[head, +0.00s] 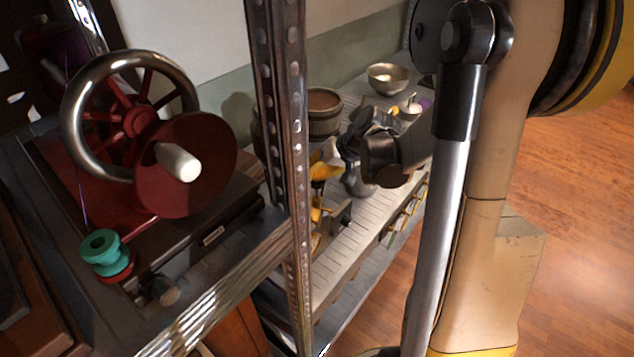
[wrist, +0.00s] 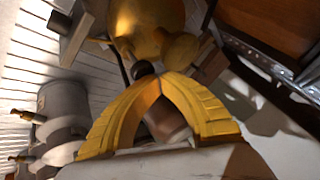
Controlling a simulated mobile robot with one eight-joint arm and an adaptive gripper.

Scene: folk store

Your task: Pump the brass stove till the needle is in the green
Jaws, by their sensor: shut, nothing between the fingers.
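The brass stove (wrist: 150,22) shows at the top of the wrist view as a rounded golden body, partly cut off by the frame edge. A dark knob (wrist: 143,69) on a thin rod lies beside it, close to my fingertips; I cannot tell whether they touch. My gripper (wrist: 163,77) has its yellow fingers together at the tips, with nothing held between them. In the head view my gripper (head: 324,166) is over the bench, behind the metal post. The stove is mostly hidden there. No gauge, needle or green zone can be made out.
A perforated metal post (head: 283,130) stands in front of the work area. The slatted bench (head: 355,240) also holds a brown pot (head: 322,108) and a metal bowl (head: 389,78). A red-wheeled machine (head: 140,125) and a teal spool (head: 104,252) stand on the near shelf. Wooden floor is open at right.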

